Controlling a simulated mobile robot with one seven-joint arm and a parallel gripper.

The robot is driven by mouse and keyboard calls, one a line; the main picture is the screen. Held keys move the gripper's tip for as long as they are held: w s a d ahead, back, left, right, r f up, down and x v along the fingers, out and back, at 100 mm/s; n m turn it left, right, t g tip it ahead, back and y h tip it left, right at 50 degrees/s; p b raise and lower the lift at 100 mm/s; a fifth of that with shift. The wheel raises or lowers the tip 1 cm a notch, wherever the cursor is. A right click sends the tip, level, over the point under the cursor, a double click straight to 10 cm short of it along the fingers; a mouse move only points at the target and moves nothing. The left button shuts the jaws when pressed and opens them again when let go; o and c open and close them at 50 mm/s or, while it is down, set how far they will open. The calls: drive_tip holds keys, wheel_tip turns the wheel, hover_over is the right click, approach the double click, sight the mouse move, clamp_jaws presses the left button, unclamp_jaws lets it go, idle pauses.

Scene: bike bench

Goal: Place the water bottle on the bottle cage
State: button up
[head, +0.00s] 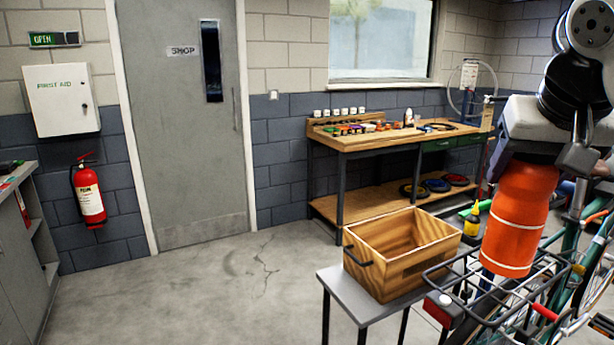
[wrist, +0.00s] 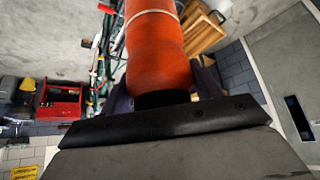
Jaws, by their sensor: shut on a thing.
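The orange water bottle (head: 516,220) with pale bands hangs below my gripper (head: 562,160) at the right of the head view, slightly tilted. My gripper is shut on it near its dark top end; the fingers are mostly hidden. In the wrist view the bottle (wrist: 156,50) extends away from my gripper (wrist: 160,98). Behind and below the bottle is a teal bicycle (head: 572,240) with a black wire rack or basket (head: 492,300). I cannot make out the bottle cage.
A wooden crate (head: 404,262) stands on a small grey table (head: 345,290) left of the bicycle. A yellow bottle (head: 472,220) stands behind it. A workbench (head: 372,142) lines the back wall. The floor (head: 220,290) at left is clear. A red toolbox (wrist: 58,100) shows in the wrist view.

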drive_tip(key=w+a+f+n+y, duration=0.1)
drive_tip(key=w+a+f, duration=0.3)
drive_tip(key=a+f, duration=1.3)
drive_tip(key=w+a+f+n+y, duration=0.15)
drive_tip(key=w+a+f, duration=0.35)
drive_tip(key=f, duration=2.5)
drive_tip(key=w+a+f+n, duration=0.3)
drive_tip(key=a+f, duration=0.8)
drive_tip(key=f, duration=1.2)
drive_tip(key=shift+w+a+r+m, duration=0.55)
drive_tip(key=shift+w+a+r, duration=0.45)
drive_tip(key=shift+w+r, duration=2.1)
drive_tip(key=s+d+f, duration=0.2)
drive_tip(key=s+f, duration=0.8)
drive_tip(key=f, duration=0.2)
drive_tip(key=shift+f, duration=0.25)
drive_tip(key=shift+d, duration=0.1)
